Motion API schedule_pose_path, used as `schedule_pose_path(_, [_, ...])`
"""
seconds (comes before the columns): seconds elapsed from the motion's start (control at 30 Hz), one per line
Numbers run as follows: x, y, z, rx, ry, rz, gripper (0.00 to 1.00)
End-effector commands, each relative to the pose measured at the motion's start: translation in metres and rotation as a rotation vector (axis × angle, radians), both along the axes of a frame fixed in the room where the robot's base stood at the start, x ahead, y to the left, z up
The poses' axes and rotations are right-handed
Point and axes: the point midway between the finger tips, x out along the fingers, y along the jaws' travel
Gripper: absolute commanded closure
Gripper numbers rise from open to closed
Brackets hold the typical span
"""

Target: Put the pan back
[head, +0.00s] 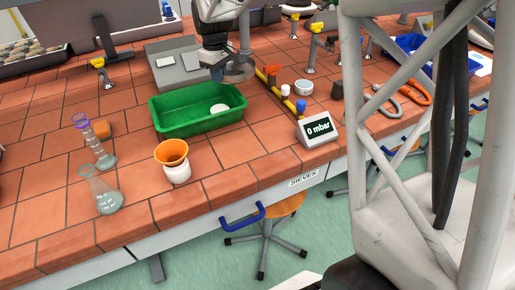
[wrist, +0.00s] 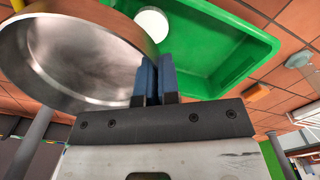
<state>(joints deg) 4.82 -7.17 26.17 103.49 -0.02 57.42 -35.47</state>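The pan (wrist: 75,60) is a shallow round metal dish. It fills the upper left of the wrist view. My gripper (wrist: 155,75) has its blue fingers close together on the pan's rim, with the rim pinched between them. In the head view, my gripper (head: 217,73) is behind the green tray's back edge, and the pan (head: 241,69) hangs tilted to its right, seemingly clear of the bench. A grey bench device (head: 180,68) with a flat plate stands just left of my gripper. No spot is plainly marked as the pan's place.
The green tray (head: 158,121) holds a white round object (head: 219,108). A yellow gas pipe (head: 275,90) runs right of the pan. Free tiles lie front left.

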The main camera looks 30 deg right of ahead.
Motion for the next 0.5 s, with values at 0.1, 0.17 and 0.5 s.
schedule_pose_path(0.1, [-0.032,-0.006,-0.002,0.000,0.000,0.075,1.00])
schedule_pose_path(0.17, [-0.047,-0.009,-0.003,0.000,0.000,0.114,1.00])
schedule_pose_path(0.5, [-0.133,-0.019,-0.019,0.000,0.002,0.341,1.00])
